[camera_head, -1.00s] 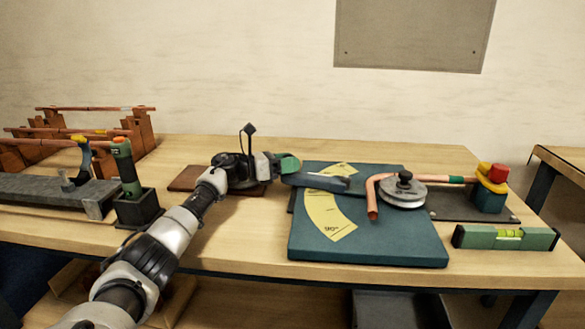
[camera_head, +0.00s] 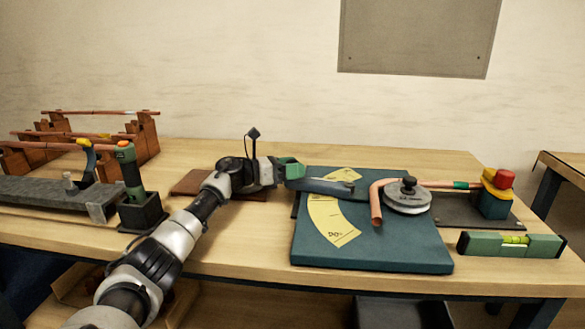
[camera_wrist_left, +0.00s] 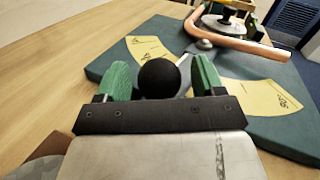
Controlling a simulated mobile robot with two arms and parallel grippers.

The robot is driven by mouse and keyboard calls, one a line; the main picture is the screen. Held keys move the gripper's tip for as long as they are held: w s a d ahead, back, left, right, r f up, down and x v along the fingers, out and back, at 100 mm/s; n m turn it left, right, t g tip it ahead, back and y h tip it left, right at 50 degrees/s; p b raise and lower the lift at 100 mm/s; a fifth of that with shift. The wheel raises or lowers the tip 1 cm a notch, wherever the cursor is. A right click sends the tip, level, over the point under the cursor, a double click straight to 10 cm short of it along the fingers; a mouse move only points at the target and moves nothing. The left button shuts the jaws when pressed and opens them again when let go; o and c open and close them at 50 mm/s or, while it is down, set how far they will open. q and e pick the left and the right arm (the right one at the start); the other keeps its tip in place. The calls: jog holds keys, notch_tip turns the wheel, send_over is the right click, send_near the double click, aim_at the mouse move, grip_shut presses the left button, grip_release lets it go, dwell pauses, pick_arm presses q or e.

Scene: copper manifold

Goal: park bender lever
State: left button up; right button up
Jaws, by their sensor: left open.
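The bender has a teal board (camera_head: 372,250) with a yellow angle scale (camera_head: 330,222); its grey wheel (camera_head: 407,197) stands at the right. The blue-grey bender lever (camera_head: 322,187) points left from the bender over the board. In the left wrist view its black ball knob (camera_wrist_left: 158,78) sits between the green fingers of my left gripper (camera_wrist_left: 164,72). My left gripper also shows at the lever's left end in the head view (camera_head: 290,171). It is open around the knob, with a gap at least on the right side. My right gripper is out of view.
A bent copper tube (camera_head: 376,206) runs around the wheel to a red and yellow clamp (camera_head: 497,182). A green level (camera_head: 510,244) lies at the right front edge. A green-handled tool in a dark holder (camera_head: 142,212) and copper tube racks (camera_head: 145,133) stand left.

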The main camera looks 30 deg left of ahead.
pick_arm(q)
jog(key=shift+s+a, duration=0.2)
jog(key=shift+a, duration=0.05)
jog(key=b+v, duration=0.1)
jog(key=v, duration=0.8)
jog(key=shift+f, duration=0.15)
jog(key=shift+s+a, duration=0.35)
jog(key=shift+s, duration=0.1)
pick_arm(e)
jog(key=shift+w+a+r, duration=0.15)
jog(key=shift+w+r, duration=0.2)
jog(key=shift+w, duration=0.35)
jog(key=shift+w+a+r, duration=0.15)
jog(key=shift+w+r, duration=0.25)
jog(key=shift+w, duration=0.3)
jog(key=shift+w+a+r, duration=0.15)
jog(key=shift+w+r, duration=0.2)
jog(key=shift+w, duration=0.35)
